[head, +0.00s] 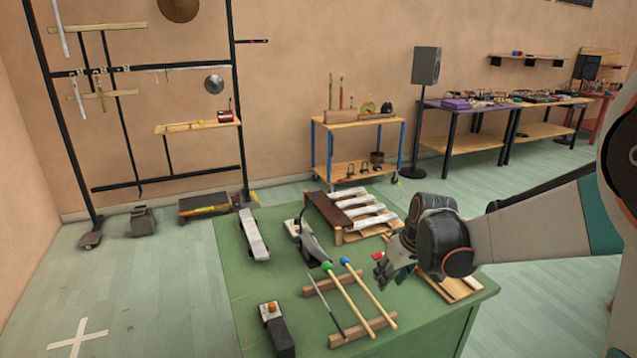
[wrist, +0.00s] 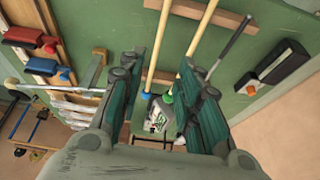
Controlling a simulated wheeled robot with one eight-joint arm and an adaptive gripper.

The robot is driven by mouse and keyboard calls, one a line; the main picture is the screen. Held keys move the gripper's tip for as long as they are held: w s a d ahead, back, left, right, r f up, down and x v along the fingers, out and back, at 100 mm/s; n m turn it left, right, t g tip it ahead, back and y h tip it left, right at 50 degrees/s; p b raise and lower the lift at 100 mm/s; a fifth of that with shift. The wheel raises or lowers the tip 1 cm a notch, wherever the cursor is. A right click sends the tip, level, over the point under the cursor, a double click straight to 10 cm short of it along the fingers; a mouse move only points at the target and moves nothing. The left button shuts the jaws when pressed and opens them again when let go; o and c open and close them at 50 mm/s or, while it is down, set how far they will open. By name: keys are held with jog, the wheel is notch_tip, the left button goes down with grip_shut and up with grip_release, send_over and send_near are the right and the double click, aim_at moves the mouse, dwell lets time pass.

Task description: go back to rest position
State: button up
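My gripper (head: 388,272) hangs over the right part of the green table (head: 245,290), just right of the mallets. In the wrist view my gripper (wrist: 160,68) has its two fingers spread apart, with nothing held between them. A green-headed mallet (head: 343,290) and a blue-headed mallet (head: 366,286) lie across two wooden bars (head: 363,330). A thin dark stick (head: 331,308) lies beside them on the left. In the wrist view, the mallets' heads show beyond and between the fingers.
White bars on a wooden frame (head: 363,213) stand behind my gripper. A grey bar (head: 254,234), a metal piece (head: 315,240) and a black box (head: 277,328) lie on the table. A wooden cart (head: 358,118) and more tables stand by the wall.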

jog(key=s+a+r+m+t, duration=0.1)
jog(key=s+r, duration=0.2)
jog(key=s, duration=0.5)
jog(key=s+a+r+m+t+h, duration=0.1)
jog(key=s+r, duration=0.2)
jog(key=s, duration=0.5)
jog(key=s+a+r+m+t, duration=0.1)
jog(key=s+r, duration=0.2)
jog(key=s, duration=0.5)
jog(key=shift+s+a+r, duration=0.25)
jog(key=shift+s+r, duration=0.1)
jog(key=shift+s, duration=0.05)
